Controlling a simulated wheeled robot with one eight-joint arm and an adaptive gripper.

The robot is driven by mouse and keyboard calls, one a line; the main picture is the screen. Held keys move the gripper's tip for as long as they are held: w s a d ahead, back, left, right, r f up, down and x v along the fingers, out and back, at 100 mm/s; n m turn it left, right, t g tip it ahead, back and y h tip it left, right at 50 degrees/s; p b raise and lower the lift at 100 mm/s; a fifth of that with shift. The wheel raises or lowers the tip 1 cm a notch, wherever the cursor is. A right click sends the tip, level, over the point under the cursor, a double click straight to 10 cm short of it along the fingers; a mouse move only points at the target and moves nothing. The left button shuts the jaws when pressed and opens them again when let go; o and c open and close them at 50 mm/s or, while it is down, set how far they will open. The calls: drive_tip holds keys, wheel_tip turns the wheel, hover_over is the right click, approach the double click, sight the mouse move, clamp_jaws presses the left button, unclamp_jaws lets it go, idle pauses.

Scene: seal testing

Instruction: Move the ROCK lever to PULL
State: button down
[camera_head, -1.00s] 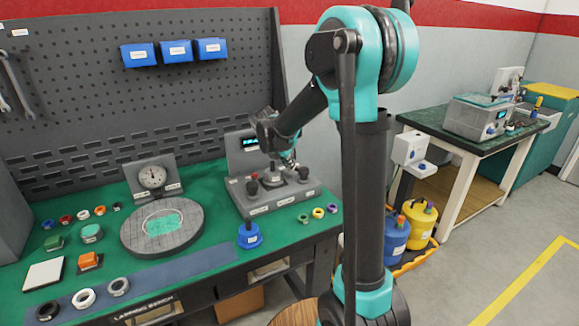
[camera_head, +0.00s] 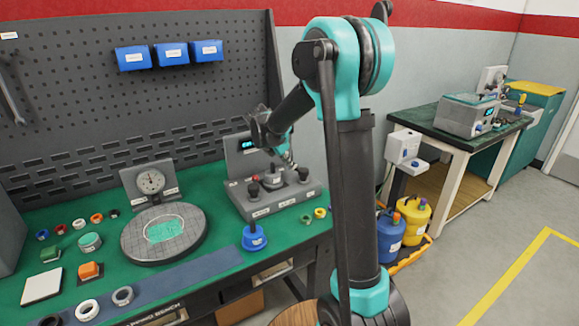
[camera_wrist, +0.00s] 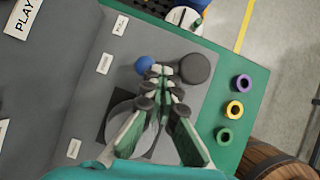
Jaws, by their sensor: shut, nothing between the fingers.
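The grey control box (camera_head: 285,203) stands on the green bench in the head view, with several dark knobs on top and a lit display behind. My gripper (camera_wrist: 158,76) is over this box, its fingers converging at the tips with nothing held. In the wrist view a blue ball (camera_wrist: 143,64) is just left of the fingertips and a dark round knob (camera_wrist: 195,69) just right. I cannot tell whether the fingertips touch either one. A grey disc (camera_wrist: 123,119) on a dark plate is partly hidden behind the fingers. The labels are too small to tell which control is ROCK.
A blue-based black-handled tool (camera_head: 254,237) stands in front of the box. Purple (camera_wrist: 243,82), yellow (camera_wrist: 234,109) and green rings (camera_wrist: 224,135) lie beside it. A round grey plate (camera_head: 163,234) and a dial gauge (camera_head: 150,182) are further left.

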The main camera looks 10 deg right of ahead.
drive_tip(key=m+g, duration=0.1)
drive_tip(key=w+d+m, duration=0.1)
drive_tip(key=m, duration=0.1)
drive_tip(key=shift+w+m+g+h, duration=0.3)
drive_tip(key=shift+g+h, duration=0.1)
drive_tip(key=shift+w+d, duration=0.5)
drive_tip(key=shift+d, duration=0.3)
drive_tip(key=shift+w, duration=0.1)
drive_tip(key=shift+a+r, duration=0.15)
drive_tip(key=shift+a, duration=0.2)
drive_tip(key=w+a+v, duration=0.1)
drive_tip(key=v, duration=1.1)
drive_tip(key=shift+w+a, duration=0.4)
drive_tip(key=shift+a, duration=0.05)
